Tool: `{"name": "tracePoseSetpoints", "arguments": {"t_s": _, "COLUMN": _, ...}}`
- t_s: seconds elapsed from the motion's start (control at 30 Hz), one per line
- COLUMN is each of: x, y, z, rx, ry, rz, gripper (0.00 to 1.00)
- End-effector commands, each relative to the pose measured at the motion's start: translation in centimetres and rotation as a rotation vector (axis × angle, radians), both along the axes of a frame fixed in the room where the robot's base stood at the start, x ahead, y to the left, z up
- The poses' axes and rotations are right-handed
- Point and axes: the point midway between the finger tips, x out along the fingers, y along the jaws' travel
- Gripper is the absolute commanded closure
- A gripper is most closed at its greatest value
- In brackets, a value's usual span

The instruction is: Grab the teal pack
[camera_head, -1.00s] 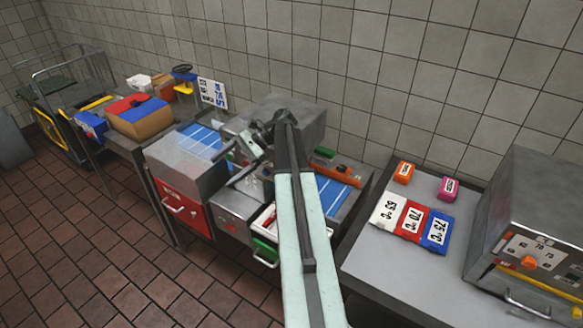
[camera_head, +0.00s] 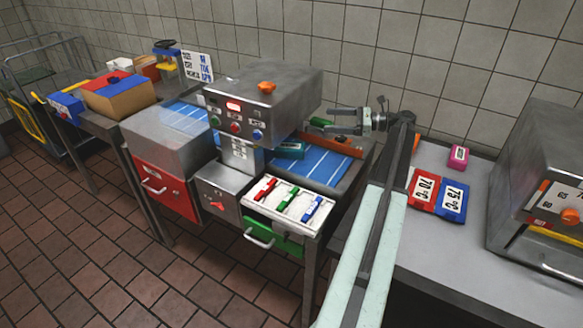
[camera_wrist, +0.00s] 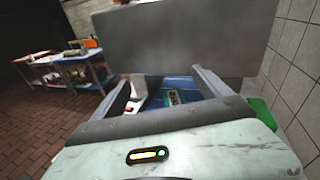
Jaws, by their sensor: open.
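The teal pack (camera_head: 290,149) lies on the blue striped belt (camera_head: 326,166) of the middle machine, beside the machine's grey head. In the wrist view the teal pack (camera_wrist: 174,97) shows ahead, between the lines of my two fingers and beyond them. My gripper (camera_head: 338,121) is to the right of the pack and above the belt, pointing left toward the machine. It is open and empty, with both fingers (camera_wrist: 160,84) spread apart in the wrist view. I see nothing touching the pack from my gripper.
The grey machine head (camera_head: 262,100) stands close left of the pack. A white tray (camera_head: 265,205) with coloured bars sits in front. An orange-red bar (camera_head: 340,136) and a green thing (camera_head: 318,122) lie behind the belt. A pink block (camera_head: 458,157) is on the right table.

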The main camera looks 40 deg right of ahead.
Motion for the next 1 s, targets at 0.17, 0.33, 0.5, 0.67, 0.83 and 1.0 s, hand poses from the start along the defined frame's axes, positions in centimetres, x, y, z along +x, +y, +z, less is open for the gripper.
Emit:
{"name": "tracePoseSetpoints", "arguments": {"t_s": 0.17, "x": 7.0, "y": 2.0, "z": -10.0, "rx": -0.090, "ry": 0.226, "rz": 0.034, "gripper": 0.13}}
{"name": "tracePoseSetpoints", "arguments": {"t_s": 0.33, "x": 9.1, "y": 3.2, "z": -12.0, "rx": -0.128, "ry": 0.298, "rz": 0.047, "gripper": 0.13}}
{"name": "tracePoseSetpoints", "arguments": {"t_s": 0.5, "x": 9.9, "y": 3.9, "z": -12.4, "rx": -0.128, "ry": 0.297, "rz": 0.050, "gripper": 0.13}}
{"name": "tracePoseSetpoints", "arguments": {"t_s": 0.67, "x": 10.8, "y": 4.6, "z": -12.9, "rx": -0.128, "ry": 0.296, "rz": 0.045, "gripper": 0.13}}
{"name": "tracePoseSetpoints", "arguments": {"t_s": 0.83, "x": 11.5, "y": 4.9, "z": -13.3, "rx": -0.128, "ry": 0.296, "rz": 0.044, "gripper": 0.13}}
{"name": "tracePoseSetpoints", "arguments": {"t_s": 1.0, "x": 13.8, "y": 6.4, "z": -14.5, "rx": -0.126, "ry": 0.295, "rz": 0.043, "gripper": 0.13}}
